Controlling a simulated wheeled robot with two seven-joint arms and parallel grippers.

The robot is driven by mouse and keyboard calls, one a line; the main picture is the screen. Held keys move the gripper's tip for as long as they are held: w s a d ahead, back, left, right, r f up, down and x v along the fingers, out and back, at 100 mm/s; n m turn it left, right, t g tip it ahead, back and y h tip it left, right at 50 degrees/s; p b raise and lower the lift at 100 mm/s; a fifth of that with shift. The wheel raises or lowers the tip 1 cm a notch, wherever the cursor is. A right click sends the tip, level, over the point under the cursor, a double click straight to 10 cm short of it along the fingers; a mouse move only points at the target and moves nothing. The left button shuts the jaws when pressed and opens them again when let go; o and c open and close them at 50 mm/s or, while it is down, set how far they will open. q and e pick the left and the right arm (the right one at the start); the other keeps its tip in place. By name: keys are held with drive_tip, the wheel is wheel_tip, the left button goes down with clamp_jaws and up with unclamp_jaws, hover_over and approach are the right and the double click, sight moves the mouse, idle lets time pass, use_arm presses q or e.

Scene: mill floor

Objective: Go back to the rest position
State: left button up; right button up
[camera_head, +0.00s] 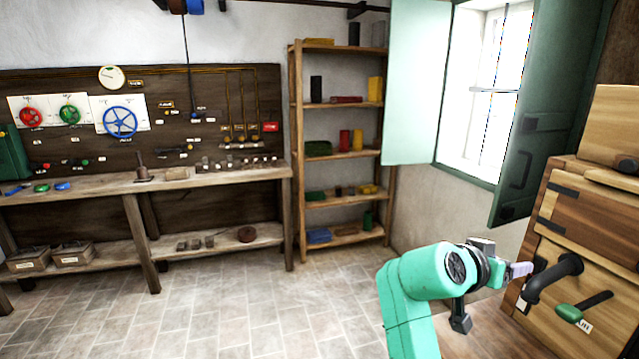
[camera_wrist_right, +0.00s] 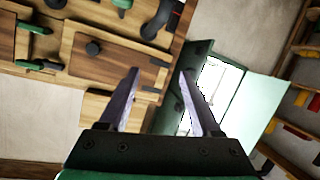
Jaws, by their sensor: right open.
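My right gripper (camera_head: 520,270) is at the end of my teal right arm at the lower right of the head view. It is beside the front of a wooden cabinet, near a dark curved spout (camera_head: 553,278). In the right wrist view its two fingers (camera_wrist_right: 158,90) are spread apart with nothing between them. Past the fingers are the wooden cabinet and the green shutter. I cannot tell whether the gripper touches the cabinet. My left gripper is not in either view.
The wooden cabinet (camera_head: 590,213) with a green-handled lever (camera_head: 569,313) stands at the right. A window with an open green shutter (camera_head: 540,120) is behind my arm. A shelf (camera_head: 297,150) and a workbench (camera_head: 225,182) line the back wall. The tiled floor (camera_head: 250,310) is clear.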

drive_tip(key=s+a+f+n+y, duration=0.1)
drive_tip(key=s+f+n+y, duration=0.2)
drive_tip(key=f, duration=0.8)
drive_tip(key=s+f+n+y, duration=0.3)
drive_tip(key=f, duration=0.7)
drive_tip(key=s+a+f+n+g+y, duration=0.3)
drive_tip(key=s+a+f+n+y, duration=0.35)
drive_tip(key=s+f, duration=0.6)
wheel_tip(320, 180, down, 19)
drive_tip(key=s+a+g, duration=0.1)
drive_tip(key=s+a, duration=0.1)
drive_tip(key=s, duration=0.1)
drive_tip(key=s+d+f+g, duration=0.1)
drive_tip(key=s+d+f, duration=0.1)
drive_tip(key=s+f, duration=1.5)
drive_tip(key=shift+s+d+g, duration=0.4)
drive_tip(key=shift+s, duration=0.05)
